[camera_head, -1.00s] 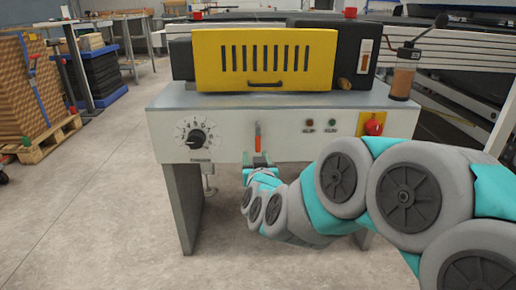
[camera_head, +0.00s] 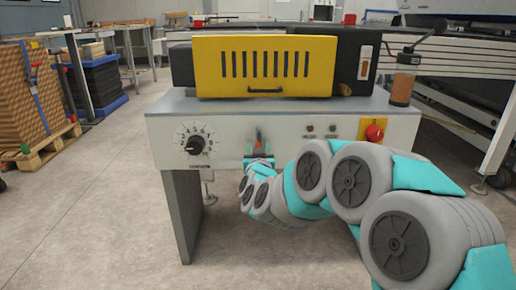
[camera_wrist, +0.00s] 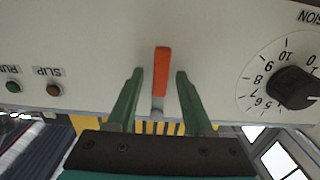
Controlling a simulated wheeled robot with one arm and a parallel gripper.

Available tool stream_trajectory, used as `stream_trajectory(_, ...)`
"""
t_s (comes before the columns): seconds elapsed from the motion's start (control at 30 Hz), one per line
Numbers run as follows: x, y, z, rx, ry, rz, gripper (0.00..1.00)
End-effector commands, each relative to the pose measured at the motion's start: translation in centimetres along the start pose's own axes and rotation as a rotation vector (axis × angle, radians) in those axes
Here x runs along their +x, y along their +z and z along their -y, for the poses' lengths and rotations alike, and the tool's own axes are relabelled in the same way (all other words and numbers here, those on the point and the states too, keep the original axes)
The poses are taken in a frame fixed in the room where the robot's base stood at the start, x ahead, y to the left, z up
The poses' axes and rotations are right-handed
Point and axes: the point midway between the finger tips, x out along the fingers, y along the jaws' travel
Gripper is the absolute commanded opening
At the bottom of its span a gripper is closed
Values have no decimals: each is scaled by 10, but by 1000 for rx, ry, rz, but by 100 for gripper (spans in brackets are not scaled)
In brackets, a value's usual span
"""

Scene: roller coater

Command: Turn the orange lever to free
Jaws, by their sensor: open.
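The orange lever (camera_head: 258,136) is on the white front panel of the machine, between the numbered dial and two small lamps. In the wrist view, which is upside down, the lever (camera_wrist: 162,72) runs straight along the picture's vertical from a grey pivot, so it hangs down on the panel. My gripper (camera_wrist: 160,74) is open, with one green finger on each side of the lever and a visible gap on both sides. In the head view my gripper (camera_head: 258,162) is at the lever's lower end. Whether the fingertips touch the panel cannot be told.
The numbered tension dial (camera_head: 195,145) is left of the lever. The run and slip lamps (camera_head: 321,128) and a red knob on a yellow plate (camera_head: 374,132) are to its right. A yellow slotted cover (camera_head: 265,90) stands above. The machine's leg (camera_head: 183,215) is at lower left.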

Motion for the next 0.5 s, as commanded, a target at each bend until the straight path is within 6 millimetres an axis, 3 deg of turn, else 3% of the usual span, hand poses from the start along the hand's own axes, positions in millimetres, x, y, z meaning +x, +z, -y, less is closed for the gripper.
stream_trajectory(0.27,3,0,0,0,0,0,51)
stream_trajectory(0.5,3,0,0,0,0,0,25)
